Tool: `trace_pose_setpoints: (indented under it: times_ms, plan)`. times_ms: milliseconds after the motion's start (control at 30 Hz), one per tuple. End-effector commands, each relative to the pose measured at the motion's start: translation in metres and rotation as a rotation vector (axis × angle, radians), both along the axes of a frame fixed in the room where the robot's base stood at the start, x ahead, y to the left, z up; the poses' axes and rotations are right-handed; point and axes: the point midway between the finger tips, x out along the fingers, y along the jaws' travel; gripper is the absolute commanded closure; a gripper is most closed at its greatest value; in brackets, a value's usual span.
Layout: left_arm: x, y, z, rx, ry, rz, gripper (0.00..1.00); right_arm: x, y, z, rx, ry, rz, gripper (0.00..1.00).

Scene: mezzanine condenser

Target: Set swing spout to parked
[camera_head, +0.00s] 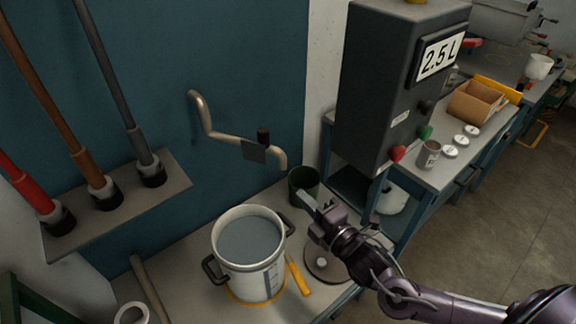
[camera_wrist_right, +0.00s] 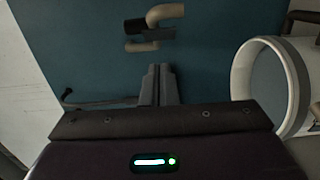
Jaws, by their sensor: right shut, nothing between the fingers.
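The swing spout (camera_head: 222,138) is a beige bent pipe against the blue wall, with a dark knob (camera_head: 263,135) and a small grey plate. Its downturned end shows above and left of a dark green container (camera_head: 303,181), not over the white pot. Part of the spout also shows at the top of the right wrist view (camera_wrist_right: 165,14). My right gripper (camera_head: 305,198) is shut and empty, below and right of the spout's end, apart from it. Its closed fingers (camera_wrist_right: 158,85) point toward the spout in the wrist view. My left gripper is out of view.
A white pot (camera_head: 268,282) of grey liquid stands on the bench left of my right gripper. A yellow-handled tool (camera_head: 298,277) and round lid lie beside it. A dark control box (camera_head: 385,90) reading 2.5 L stands right of the spout. Tools stand in a left rack (camera_head: 120,205).

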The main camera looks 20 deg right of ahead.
Motion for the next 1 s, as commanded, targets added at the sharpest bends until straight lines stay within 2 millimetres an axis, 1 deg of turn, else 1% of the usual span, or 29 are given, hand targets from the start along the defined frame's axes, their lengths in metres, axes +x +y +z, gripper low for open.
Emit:
trace_pose_setpoints:
  times_ms: [33,100,400,500,600,700,1000]
  plan:
    - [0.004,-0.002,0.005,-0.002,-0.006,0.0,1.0,0.01,0.003,0.005,0.003,-0.004,-0.002,1.0]
    - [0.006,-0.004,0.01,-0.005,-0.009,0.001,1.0,0.023,0.006,0.005,0.003,-0.005,-0.003,1.0]
    - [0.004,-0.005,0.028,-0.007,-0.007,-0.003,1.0,0.082,0.025,0.006,0.003,-0.003,-0.001,1.0]
    - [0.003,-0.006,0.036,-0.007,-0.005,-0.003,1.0,0.096,0.014,0.005,-0.002,-0.001,-0.001,1.0]
    - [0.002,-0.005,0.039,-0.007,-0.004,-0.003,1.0,0.105,0.009,0.003,-0.001,-0.001,-0.001,1.0]
    - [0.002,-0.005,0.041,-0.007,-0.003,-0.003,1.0,0.11,0.006,0.001,0.0,0.001,0.0,1.0]
    - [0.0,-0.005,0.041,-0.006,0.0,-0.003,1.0,0.112,0.004,0.0,0.001,0.0,0.001,1.0]
